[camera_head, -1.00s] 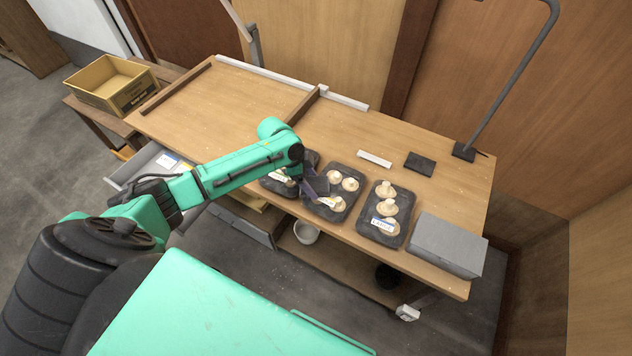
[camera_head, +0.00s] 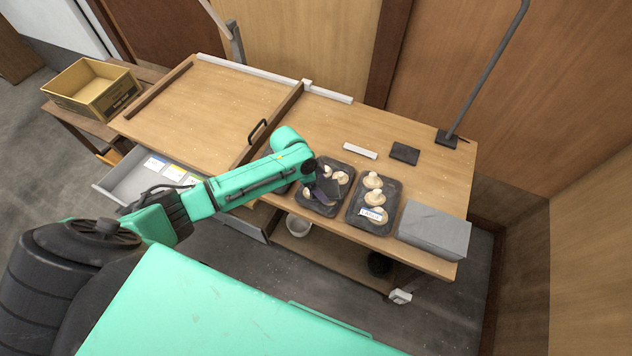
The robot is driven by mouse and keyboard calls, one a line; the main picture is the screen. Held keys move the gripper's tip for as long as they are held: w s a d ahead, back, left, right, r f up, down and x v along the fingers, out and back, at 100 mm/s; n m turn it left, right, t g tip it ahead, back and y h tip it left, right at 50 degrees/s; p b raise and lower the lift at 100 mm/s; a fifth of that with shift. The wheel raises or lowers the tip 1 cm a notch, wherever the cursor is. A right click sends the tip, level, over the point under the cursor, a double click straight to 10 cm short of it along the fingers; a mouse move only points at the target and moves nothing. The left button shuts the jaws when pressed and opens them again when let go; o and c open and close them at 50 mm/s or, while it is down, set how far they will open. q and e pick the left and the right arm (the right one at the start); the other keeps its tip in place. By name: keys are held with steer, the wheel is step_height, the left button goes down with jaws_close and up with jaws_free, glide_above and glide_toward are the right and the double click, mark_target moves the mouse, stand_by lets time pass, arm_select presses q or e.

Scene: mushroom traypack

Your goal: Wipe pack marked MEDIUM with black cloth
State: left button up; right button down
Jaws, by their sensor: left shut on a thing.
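My left gripper (camera_head: 322,188) reaches in from the left, low over the middle mushroom pack. It is shut on a dark, flat piece that looks like the black cloth (camera_head: 328,188), over the pack's right side. The middle pack (camera_head: 318,208) is a dark tray with pale mushrooms; its label is hidden behind the gripper. The right pack (camera_head: 390,190) holds several mushrooms in a row and a white-blue label (camera_head: 371,213) too small to read surely. The left pack is almost fully hidden behind my arm. My right gripper is out of view.
A grey box (camera_head: 434,230) stands right of the packs. A white bar (camera_head: 360,151) and a thin black slab (camera_head: 404,153) lie behind them. A wooden divider (camera_head: 275,118) crosses the table. An open drawer (camera_head: 125,178) holds label cards. A cardboard box (camera_head: 92,90) stands far left.

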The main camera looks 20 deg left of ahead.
arm_select(q)
steer(key=shift+s+d+p, duration=0.2)
steer(key=shift+d+p, duration=0.1)
steer(key=shift+d, duration=0.75)
steer(key=shift+d+f, duration=0.1)
steer(key=shift+d, duration=0.05)
step_height(320, 180, up, 6)
steer(key=p, duration=0.5)
steer(key=shift+w+r+p, duration=0.1)
steer(key=shift+r+p, duration=0.1)
steer(key=shift+p, duration=0.2)
steer(key=shift+f, duration=0.1)
steer(key=shift+r, duration=1.5)
steer(key=shift+f, duration=0.1)
